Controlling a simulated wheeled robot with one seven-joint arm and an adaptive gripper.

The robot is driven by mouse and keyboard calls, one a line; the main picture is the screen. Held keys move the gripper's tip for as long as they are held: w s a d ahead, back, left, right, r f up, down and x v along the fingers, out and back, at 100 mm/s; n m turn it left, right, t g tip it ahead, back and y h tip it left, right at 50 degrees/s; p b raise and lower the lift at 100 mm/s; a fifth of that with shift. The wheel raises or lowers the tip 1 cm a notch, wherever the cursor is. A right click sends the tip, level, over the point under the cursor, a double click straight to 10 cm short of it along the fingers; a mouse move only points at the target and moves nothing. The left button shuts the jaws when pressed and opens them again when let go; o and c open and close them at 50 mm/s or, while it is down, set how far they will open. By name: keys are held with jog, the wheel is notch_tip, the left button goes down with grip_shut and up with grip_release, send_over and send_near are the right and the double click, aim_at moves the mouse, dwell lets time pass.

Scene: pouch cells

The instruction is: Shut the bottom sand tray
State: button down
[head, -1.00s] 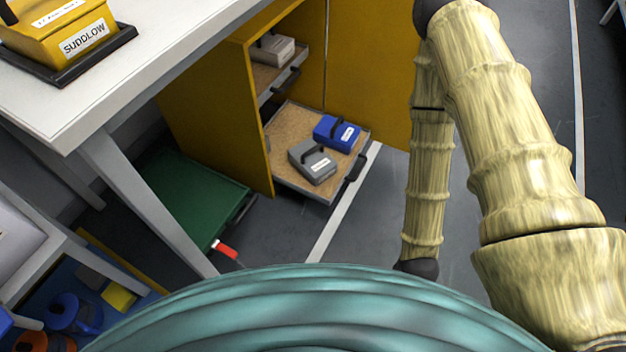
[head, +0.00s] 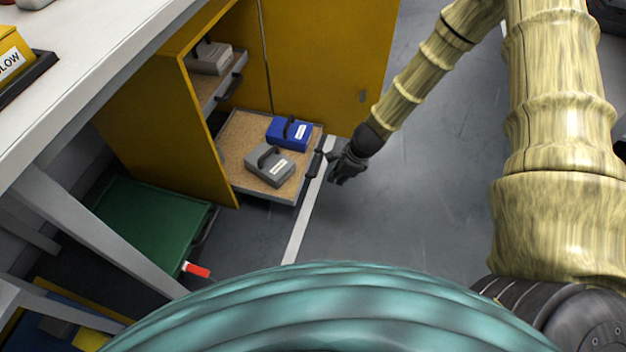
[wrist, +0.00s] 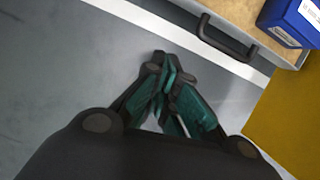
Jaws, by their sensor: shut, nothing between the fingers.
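The bottom sand tray (head: 233,160) is pulled out of the yellow cabinet, low near the floor. It holds a blue pouch cell (head: 290,131) and a grey one (head: 270,166) on its sand. Its dark handle (head: 313,164) is on the front edge, facing my arm. My gripper (head: 340,172) is shut and empty, just right of the handle in the head view, with a small gap. In the wrist view my gripper (wrist: 165,72) points towards the handle (wrist: 228,40), which lies ahead and to the right, apart from the fingertips.
An upper sand tray (head: 212,92) with a grey block also sticks out a little. The yellow cabinet door (head: 330,55) stands open behind the bottom tray. A white table (head: 90,75) and a green tray (head: 150,220) are at left. The floor right of the tray is clear.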

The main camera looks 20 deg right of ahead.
jog(key=w+a+f+m+b, duration=0.1)
jog(key=w+a+f+b, duration=0.5)
jog(key=f+b, duration=0.1)
jog(key=shift+w+f+m+b, duration=0.3)
jog(key=shift+w+f, duration=0.1)
jog(key=shift+f, duration=0.1)
dwell(0.6)
